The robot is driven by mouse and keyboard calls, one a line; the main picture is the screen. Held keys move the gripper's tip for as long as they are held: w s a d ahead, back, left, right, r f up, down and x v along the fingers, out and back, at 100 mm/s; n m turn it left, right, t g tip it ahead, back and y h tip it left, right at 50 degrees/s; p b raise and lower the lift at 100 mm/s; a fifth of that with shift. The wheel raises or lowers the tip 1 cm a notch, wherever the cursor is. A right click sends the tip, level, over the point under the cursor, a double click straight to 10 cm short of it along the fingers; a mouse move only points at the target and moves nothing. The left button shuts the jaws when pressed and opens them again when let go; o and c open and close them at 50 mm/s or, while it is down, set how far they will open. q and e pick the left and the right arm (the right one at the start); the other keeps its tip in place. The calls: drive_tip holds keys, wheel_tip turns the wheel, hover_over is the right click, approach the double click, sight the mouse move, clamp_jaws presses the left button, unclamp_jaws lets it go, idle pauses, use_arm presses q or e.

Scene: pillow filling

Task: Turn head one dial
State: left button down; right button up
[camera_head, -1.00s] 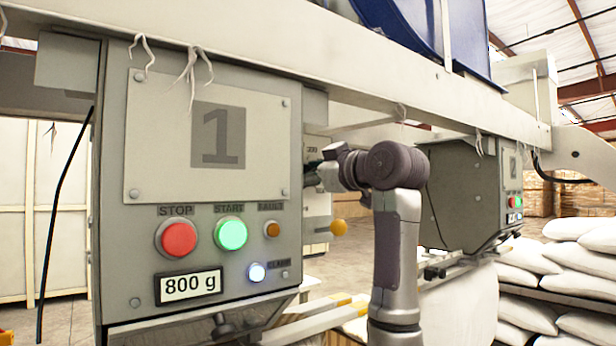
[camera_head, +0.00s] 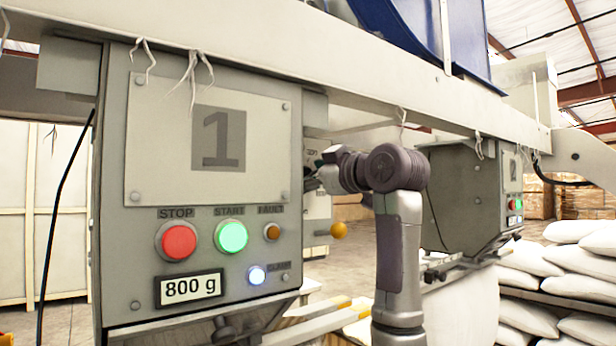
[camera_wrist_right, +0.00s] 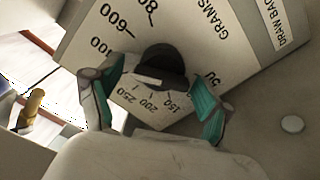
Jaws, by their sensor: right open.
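Head one is the grey box with a big "1" plate (camera_head: 218,138), lit green START button and "800 g" display. Its dial is the dark round knob (camera_wrist_right: 165,62) on a pale plate marked in grams, seen in the right wrist view. My right gripper (camera_wrist_right: 157,85) is open, with its teal-padded fingers on either side of the dial. I cannot tell whether either finger touches it. In the head view my right arm (camera_head: 398,240) reaches to the box's right side, where the box partly hides the gripper. My left gripper is not in view.
A pale beam (camera_head: 300,75) runs above the box. An orange knob (camera_head: 338,230) sticks out beside my right arm. Head two (camera_head: 468,195) hangs farther right. White sacks (camera_head: 580,262) are stacked at the right.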

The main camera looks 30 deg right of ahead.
drive_tip(key=s+d, duration=0.1)
drive_tip(key=s, duration=1.1)
idle(0.4)
